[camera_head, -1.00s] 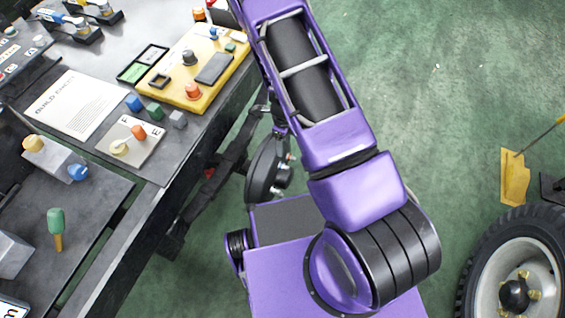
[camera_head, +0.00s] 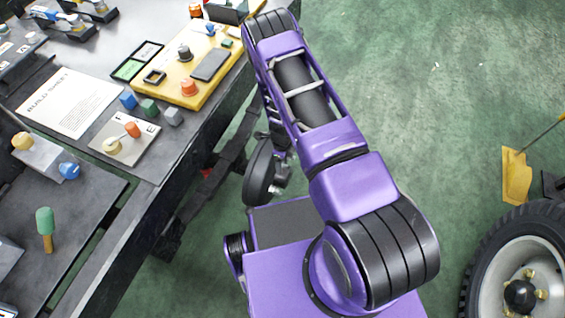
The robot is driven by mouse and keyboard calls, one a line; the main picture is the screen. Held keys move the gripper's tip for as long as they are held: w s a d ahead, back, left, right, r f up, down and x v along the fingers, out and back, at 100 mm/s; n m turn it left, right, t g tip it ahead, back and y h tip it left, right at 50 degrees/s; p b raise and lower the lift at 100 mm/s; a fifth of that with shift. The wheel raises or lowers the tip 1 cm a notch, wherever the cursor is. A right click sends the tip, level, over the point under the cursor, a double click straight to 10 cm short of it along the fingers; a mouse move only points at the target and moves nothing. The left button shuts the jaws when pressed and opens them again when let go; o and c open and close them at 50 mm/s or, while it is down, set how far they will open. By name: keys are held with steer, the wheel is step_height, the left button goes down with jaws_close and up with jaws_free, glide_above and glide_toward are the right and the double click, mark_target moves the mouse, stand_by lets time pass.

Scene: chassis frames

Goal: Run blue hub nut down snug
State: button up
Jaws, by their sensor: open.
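My gripper (camera_head: 276,182) hangs below my folded purple arm, beside the bench's right edge. It is a dark, partly hidden shape that holds nothing I can see, and it is apart from the bench items. I cannot make out which blue part is the hub nut. A small blue piece (camera_head: 210,29) sits on the yellow board (camera_head: 213,88). A blue knob (camera_head: 69,171) is on the side of a grey block (camera_head: 45,160) at the left. At the lower right is a wheel (camera_head: 492,290) with yellow nuts (camera_head: 541,294) around a black hub (camera_head: 519,296); no blue nut shows there.
A yellow stand (camera_head: 514,178) is near the wheel. Green floor (camera_head: 420,110) between is clear.

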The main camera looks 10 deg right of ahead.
jaws_close()
steer(key=shift+w, duration=0.1)
stand_by(0.4)
steer(key=g+y, duration=0.2)
steer(key=g, duration=0.1)
steer(key=shift+w+d+f, duration=0.1)
steer(key=shift+w+d, duration=0.1)
steer(key=shift+d, duration=0.1)
steer(key=shift+w+d+f+g+y, duration=0.1)
steer(key=shift+w+g+y, duration=0.05)
steer(key=shift+g+y, duration=1.1)
steer(key=shift+g, duration=0.25)
jaws_free()
